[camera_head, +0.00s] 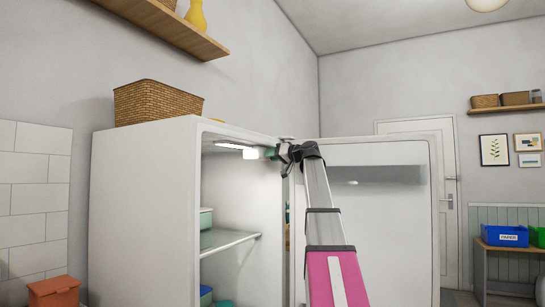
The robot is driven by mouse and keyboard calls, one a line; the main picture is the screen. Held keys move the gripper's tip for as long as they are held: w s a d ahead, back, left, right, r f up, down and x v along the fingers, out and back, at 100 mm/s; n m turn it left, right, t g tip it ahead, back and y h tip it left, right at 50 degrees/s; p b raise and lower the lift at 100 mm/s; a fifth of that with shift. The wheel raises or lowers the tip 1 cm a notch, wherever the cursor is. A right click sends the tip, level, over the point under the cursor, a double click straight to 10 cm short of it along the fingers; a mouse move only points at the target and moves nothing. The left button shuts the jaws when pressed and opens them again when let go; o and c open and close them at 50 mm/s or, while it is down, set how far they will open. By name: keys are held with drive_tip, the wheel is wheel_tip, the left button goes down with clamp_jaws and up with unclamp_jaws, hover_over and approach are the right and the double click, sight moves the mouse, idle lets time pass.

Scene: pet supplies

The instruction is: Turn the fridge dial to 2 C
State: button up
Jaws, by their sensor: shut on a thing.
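The white fridge (145,210) stands with its door (395,230) swung open to the right. My gripper (268,153) is at the top of the fridge opening, shut on the fridge dial, a small pale knob-like part (250,154) under the ceiling of the compartment. The dial is small and partly covered by the gripper. Its marks and setting cannot be read from here. My arm reaches up to it from below right, in front of the open door.
A lit lamp strip (229,145) is close to the gripper. A glass shelf (228,241) with containers (206,218) is below. A wicker basket (157,103) stands on top of the fridge. An orange bin (54,292) is at lower left.

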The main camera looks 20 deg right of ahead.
drive_tip(key=shift+m, duration=1.3)
drive_tip(key=o, duration=0.9)
drive_tip(key=v, duration=1.1)
drive_tip(key=shift+w, duration=0.1)
